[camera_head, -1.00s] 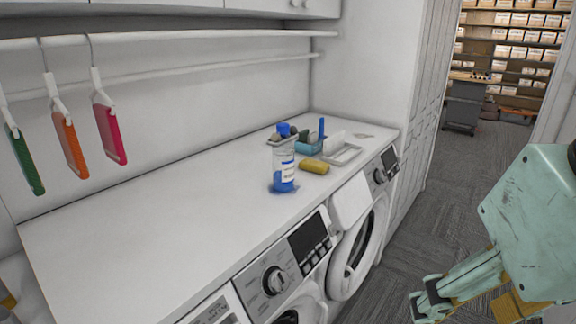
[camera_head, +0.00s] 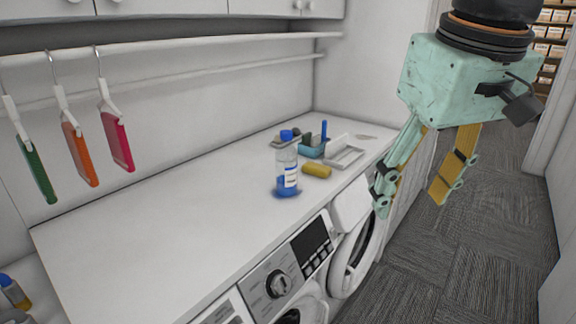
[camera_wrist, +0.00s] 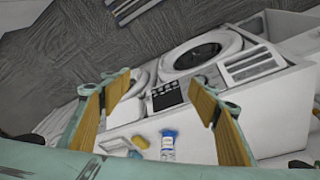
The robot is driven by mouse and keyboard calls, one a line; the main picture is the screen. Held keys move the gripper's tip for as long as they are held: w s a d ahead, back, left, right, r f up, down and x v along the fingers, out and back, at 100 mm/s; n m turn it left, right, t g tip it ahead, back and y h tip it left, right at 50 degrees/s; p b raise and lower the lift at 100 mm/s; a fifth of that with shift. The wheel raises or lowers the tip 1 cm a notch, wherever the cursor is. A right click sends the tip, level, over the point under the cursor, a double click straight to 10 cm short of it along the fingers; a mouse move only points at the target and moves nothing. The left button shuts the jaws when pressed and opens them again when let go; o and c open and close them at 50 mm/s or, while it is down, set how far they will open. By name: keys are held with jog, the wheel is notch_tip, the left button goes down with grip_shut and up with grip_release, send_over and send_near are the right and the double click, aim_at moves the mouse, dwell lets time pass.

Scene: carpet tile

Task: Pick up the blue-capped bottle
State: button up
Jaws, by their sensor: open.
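The blue-capped bottle (camera_head: 287,166) stands upright on the white counter (camera_head: 170,215). It is clear, with a white label and blue at its base. In the wrist view the bottle (camera_wrist: 168,146) shows low in the middle, between my fingers in the picture but well beyond them. My gripper (camera_head: 408,196) is open and empty. It hangs in the air to the right of the bottle, out past the counter's front edge, fingers pointing down.
A yellow sponge (camera_head: 317,170) lies just right of the bottle. Behind it are a blue caddy (camera_head: 312,149) and a white tray (camera_head: 345,157). Front-loading machines (camera_head: 290,280) stand under the counter. Coloured items (camera_head: 117,141) hang from the rail at left. The counter's left part is clear.

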jog(key=w+a+r+n+g+p, duration=0.1)
jog(key=w+a+r+p, duration=0.1)
jog(key=w, duration=0.5)
jog(key=w+a+r+n+p, duration=0.2)
jog(key=w, duration=0.5)
jog(key=n+g+p, duration=0.2)
jog(key=n+p, duration=0.5)
jog(key=p, duration=0.3)
send_near(286, 149)
jog(key=shift+w+d+f, duration=0.3)
jog(key=shift+w+f, duration=0.35)
jog(key=shift+w, duration=0.05)
jog(key=shift+w+a+f, duration=0.45)
jog(key=shift+f, duration=4.3)
jog(key=shift+f, duration=2.6)
